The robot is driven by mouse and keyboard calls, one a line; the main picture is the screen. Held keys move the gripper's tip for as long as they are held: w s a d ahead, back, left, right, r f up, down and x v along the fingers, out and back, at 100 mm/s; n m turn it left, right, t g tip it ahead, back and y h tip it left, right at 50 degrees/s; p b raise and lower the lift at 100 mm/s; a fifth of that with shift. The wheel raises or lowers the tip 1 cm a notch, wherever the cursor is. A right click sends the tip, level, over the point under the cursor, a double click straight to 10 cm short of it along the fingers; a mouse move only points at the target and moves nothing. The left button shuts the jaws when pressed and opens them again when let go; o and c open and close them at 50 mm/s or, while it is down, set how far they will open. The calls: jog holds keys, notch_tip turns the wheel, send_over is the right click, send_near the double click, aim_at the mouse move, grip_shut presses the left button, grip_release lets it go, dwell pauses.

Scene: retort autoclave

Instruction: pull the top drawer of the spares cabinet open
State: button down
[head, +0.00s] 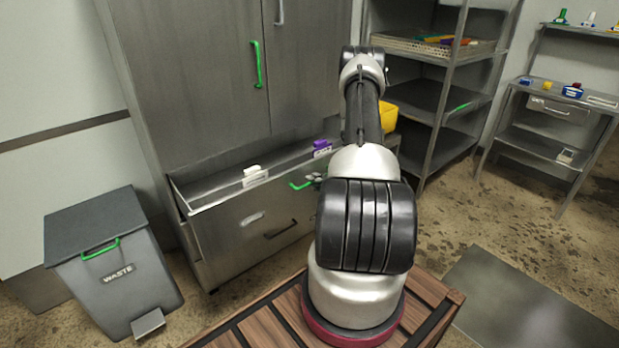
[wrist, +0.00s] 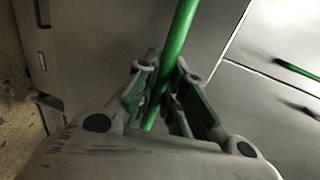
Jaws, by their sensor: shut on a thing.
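The grey spares cabinet (head: 190,80) stands at the back left in the head view. Below its doors a drawer (head: 215,203) stands partly out, its inside showing from above. A green bar handle (head: 300,186) shows at the drawer's front, partly behind my arm. In the wrist view my gripper (wrist: 160,95) is shut on a green bar (wrist: 180,40), which passes between its two fingers. In the head view my gripper (head: 315,178) is small and mostly hidden by my arm.
A white item (head: 252,170) and a purple item (head: 320,144) show at the drawer. A grey waste bin (head: 110,265) stands left of the cabinet. Shelves (head: 430,95) and a side table (head: 550,110) are to the right. Open floor lies at the right.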

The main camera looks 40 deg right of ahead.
jog(key=shift+f+v, duration=0.25)
jog(key=shift+v, duration=0.9)
jog(key=shift+f+v, duration=0.25)
jog(key=shift+v, duration=0.9)
jog(key=shift+s, duration=0.1)
jog(key=c, duration=1.5)
grip_release()
jog(key=shift+s, duration=0.1)
jog(key=v, duration=1.1)
jog(key=shift+s+r, duration=0.1)
jog(key=shift+s, duration=0.25)
